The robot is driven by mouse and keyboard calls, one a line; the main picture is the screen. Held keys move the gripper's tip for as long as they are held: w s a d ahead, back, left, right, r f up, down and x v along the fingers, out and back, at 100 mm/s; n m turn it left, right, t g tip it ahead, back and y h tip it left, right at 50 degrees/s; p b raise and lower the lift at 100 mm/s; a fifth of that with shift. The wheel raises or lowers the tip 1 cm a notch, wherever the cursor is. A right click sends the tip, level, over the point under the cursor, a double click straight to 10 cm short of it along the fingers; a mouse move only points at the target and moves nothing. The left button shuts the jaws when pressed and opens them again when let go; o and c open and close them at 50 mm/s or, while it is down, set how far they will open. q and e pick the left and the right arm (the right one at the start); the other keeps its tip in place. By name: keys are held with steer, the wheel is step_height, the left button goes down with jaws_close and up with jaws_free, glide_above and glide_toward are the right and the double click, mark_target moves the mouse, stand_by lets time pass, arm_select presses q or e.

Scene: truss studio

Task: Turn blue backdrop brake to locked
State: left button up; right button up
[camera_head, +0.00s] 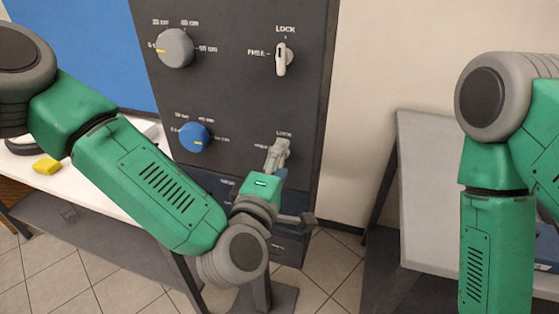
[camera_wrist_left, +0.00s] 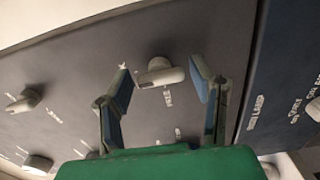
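The dark control panel (camera_head: 235,95) stands upright in front of me with two rows of controls. The lower row has a blue knob (camera_head: 194,137) and, to its right, a brake lever under a LOCK label, mostly hidden by my left gripper (camera_head: 278,153). In the left wrist view this pale grey brake lever (camera_wrist_left: 161,72) sits between the two fingers of my left gripper (camera_wrist_left: 162,85). The fingers are open, with a gap on each side of the lever. The lever's setting cannot be told clearly. My right gripper is out of view.
The upper row has a grey knob (camera_head: 175,48) and a white lever (camera_head: 281,60) near LOCK and FREE labels. A white table (camera_head: 90,200) with a yellow block (camera_head: 46,165) stands at left. A grey table (camera_head: 425,150) stands at right.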

arm_select(q)
steer(key=shift+w+d, duration=0.1)
steer(key=shift+d, duration=0.05)
steer(key=shift+s, duration=0.4)
steer(key=v, duration=1.1)
steer(key=shift+f, duration=0.1)
